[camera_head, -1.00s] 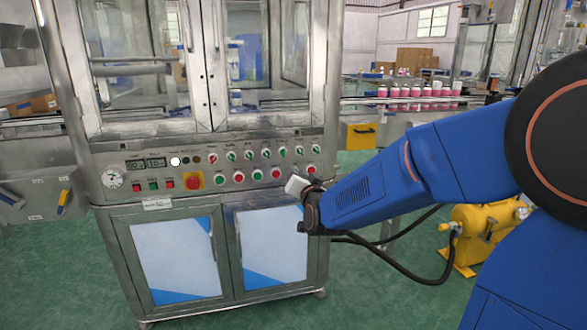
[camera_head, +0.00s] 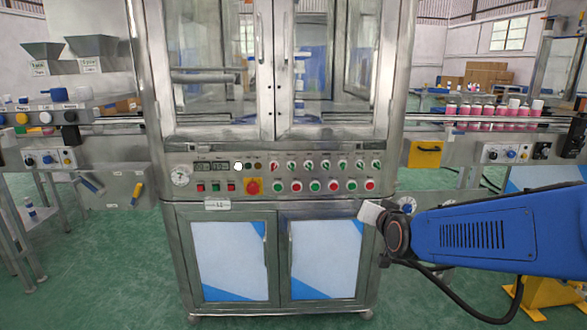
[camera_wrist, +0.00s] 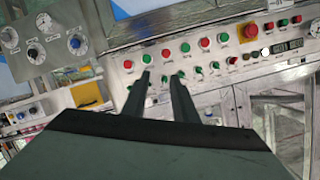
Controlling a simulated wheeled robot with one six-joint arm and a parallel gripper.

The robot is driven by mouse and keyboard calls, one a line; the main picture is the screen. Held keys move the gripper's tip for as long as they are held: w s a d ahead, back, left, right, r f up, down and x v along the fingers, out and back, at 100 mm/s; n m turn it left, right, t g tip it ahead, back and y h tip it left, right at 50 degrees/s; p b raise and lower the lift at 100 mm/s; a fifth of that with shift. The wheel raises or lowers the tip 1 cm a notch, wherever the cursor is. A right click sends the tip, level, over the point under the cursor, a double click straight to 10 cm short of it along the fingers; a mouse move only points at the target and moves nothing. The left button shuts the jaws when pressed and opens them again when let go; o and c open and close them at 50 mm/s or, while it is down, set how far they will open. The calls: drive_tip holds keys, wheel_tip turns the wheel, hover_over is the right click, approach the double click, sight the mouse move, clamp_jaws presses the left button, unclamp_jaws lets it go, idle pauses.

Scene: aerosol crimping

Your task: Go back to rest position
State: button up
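My gripper (camera_wrist: 159,78) shows in the wrist view as two dark fingers with a gap between them and nothing held. Behind the fingers is the control panel (camera_wrist: 222,52) of the crimping machine, upside down, with red and green buttons. In the head view my blue arm reaches in from the right. Its pale end is at the right edge of the machine's front, below the panel (camera_head: 285,165). The fingertips cannot be made out there. Whether the fingers touch the panel cannot be told.
The steel machine cabinet (camera_head: 230,207) fills the middle. A conveyor with pink cans (camera_head: 490,112) runs on the right. Yellow equipment (camera_head: 545,292) stands at lower right. A side bench (camera_head: 95,150) is on the left. Green floor (camera_head: 90,270) is clear in front.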

drive_tip(key=s+d+f+n+g, duration=0.1)
drive_tip(key=s+d+f+g, duration=0.1)
drive_tip(key=s, duration=0.9)
drive_tip(key=s+d+f+n+g, duration=0.1)
drive_tip(key=s+f+g, duration=0.3)
drive_tip(key=s, duration=0.6)
drive_tip(key=s+d+f+n+g+h, duration=0.1)
drive_tip(key=s+d+f+n+g, duration=0.1)
drive_tip(key=s, duration=0.9)
drive_tip(key=shift+s+d+f+g, duration=0.4)
drive_tip(key=shift+d+g, duration=0.15)
drive_tip(key=shift+g, duration=0.45)
